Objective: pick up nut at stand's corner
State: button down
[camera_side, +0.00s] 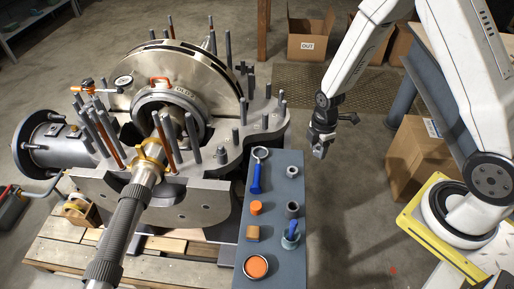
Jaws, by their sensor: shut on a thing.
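The stand (273,222) is a narrow blue-grey top right of the casing. My gripper (318,153) points down just beyond the stand's far right corner, above the level of the top and apart from it. It is shut on a small grey piece, which I take to be the nut; the jaws mostly hide it. A grey nut-like ring (292,171) stands on the stand near that corner.
The open casing (190,195) with upright studs lies left.

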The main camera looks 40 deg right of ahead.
jog(key=shift+s+a+r, duration=0.1)
jog(key=shift+s+r, duration=0.15)
jog(key=shift+s, duration=0.35)
jog(key=shift+s+r, duration=0.25)
jog(key=shift+s, duration=0.35)
jog(key=shift+s+a+r, duration=0.1)
jog(key=shift+s+r, duration=0.15)
jog(key=shift+s, duration=0.35)
jog(key=shift+w, duration=0.15)
